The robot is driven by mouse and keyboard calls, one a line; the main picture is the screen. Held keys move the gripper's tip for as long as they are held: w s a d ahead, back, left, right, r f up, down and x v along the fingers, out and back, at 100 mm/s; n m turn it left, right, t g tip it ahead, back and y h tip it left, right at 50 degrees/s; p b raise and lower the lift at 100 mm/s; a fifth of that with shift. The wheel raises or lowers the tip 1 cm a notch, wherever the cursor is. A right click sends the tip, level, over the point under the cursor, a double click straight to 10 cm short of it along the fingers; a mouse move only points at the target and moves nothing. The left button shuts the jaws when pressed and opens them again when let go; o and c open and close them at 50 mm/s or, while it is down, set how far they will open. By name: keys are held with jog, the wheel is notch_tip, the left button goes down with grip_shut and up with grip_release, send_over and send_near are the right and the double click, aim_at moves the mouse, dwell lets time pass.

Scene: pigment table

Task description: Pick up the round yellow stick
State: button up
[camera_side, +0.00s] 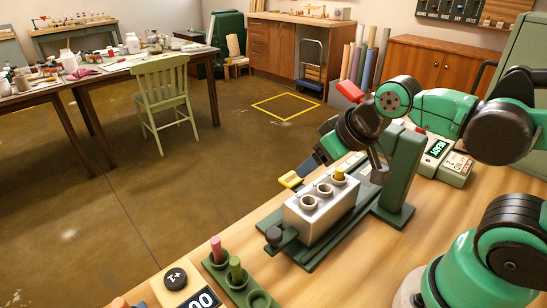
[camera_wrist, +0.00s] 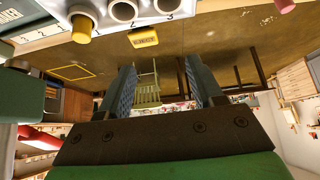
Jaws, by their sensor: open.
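The round yellow stick (camera_side: 339,174) stands in the far hole of a pale block (camera_side: 318,215) with three round holes. The other two holes look empty. In the wrist view, the yellow stick (camera_wrist: 82,30) is at the upper left, outside the space between the fingers. My gripper (camera_side: 316,160) is above and beside the far end of the block. In the wrist view, my gripper (camera_wrist: 160,68) is open with nothing between its two fingers. It is apart from the stick.
A yellow tag (camera_side: 291,180) sits at the block's far left side. A dark green upright (camera_side: 402,165) stands right of the block. A green holder (camera_side: 222,272) with a pink stick (camera_side: 216,249) and a green stick (camera_side: 236,269) is at front left. A device reading READY (camera_side: 437,150) stands behind.

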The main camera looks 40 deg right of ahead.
aim_at(341, 169)
jog(key=s+d, duration=0.1)
jog(key=d, duration=0.1)
jog(key=s+d+g, duration=0.1)
jog(key=d, duration=0.2)
jog(key=d+r+g, duration=0.1)
jog(key=d, duration=0.1)
jog(key=shift+s+d, duration=0.15)
jog(key=shift+s, duration=0.25)
jog(key=shift+x, duration=2.8)
jog(key=shift+s, duration=0.2)
grip_shut()
